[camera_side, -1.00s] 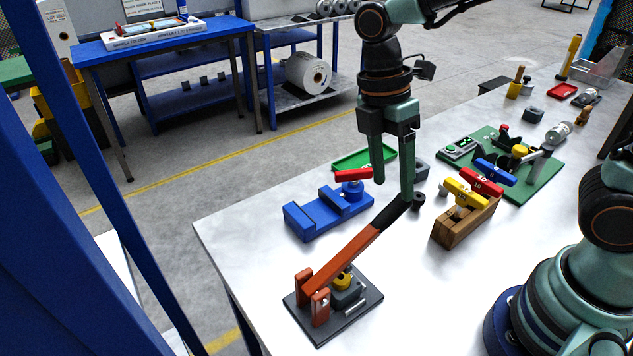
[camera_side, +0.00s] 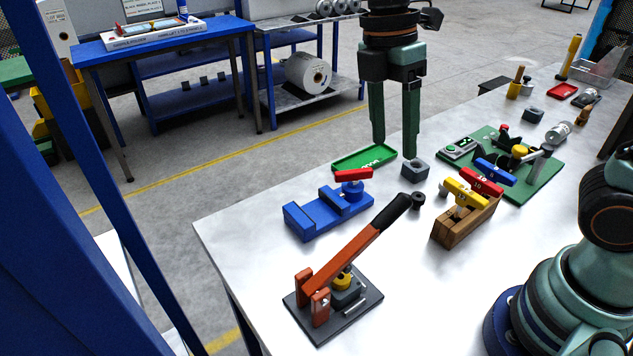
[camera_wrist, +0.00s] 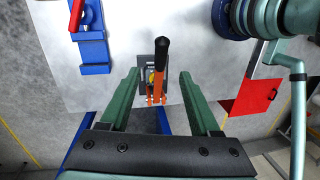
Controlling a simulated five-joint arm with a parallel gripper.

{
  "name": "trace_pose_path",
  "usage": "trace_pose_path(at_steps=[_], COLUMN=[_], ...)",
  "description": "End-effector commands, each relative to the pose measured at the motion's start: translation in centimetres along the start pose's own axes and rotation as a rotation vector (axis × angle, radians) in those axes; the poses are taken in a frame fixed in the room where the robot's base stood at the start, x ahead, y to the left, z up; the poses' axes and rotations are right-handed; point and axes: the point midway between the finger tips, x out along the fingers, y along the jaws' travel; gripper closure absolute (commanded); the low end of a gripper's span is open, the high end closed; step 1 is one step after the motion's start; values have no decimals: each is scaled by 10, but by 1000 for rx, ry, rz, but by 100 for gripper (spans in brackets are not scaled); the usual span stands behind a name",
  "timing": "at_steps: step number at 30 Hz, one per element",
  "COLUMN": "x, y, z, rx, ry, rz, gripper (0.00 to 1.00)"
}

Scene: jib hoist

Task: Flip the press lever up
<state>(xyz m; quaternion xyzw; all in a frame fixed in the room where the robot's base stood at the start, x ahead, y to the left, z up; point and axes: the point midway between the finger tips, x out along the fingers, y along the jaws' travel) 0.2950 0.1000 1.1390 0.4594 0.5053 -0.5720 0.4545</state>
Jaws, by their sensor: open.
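The press lever (camera_side: 361,245) is an orange-red bar with a black grip and a round knob. It slopes up to the right from its pivot on the press (camera_side: 333,303), which has a dark base plate, orange posts and a yellow part under the lever. My gripper (camera_side: 395,150) is open and empty. Its fingers point down, above and behind the lever's black grip, apart from it. In the wrist view the lever's black grip (camera_wrist: 162,50) stands between my two fingers (camera_wrist: 160,77) in the picture, with the press beneath it.
A blue vise (camera_side: 328,212) with a red handle stands left of the lever. A wooden block (camera_side: 462,227) with yellow, red and blue T-handles stands right of it. A green tray (camera_side: 365,158) and a grey block (camera_side: 415,169) lie behind.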

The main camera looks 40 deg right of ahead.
Motion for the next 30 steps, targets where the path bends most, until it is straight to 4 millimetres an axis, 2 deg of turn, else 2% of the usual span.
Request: trace_pose_path(at_steps=[5, 8, 21, 25, 30], x=[9, 23, 102, 115, 121], y=[-1, -1, -3, -3, -2], z=[1, 0, -5, -6, -7], rx=[0, 0, 1, 1, 1], ry=[3, 2, -1, 0, 1], rz=[7, 6, 7, 9, 12], gripper=[37, 37, 37, 37, 37])
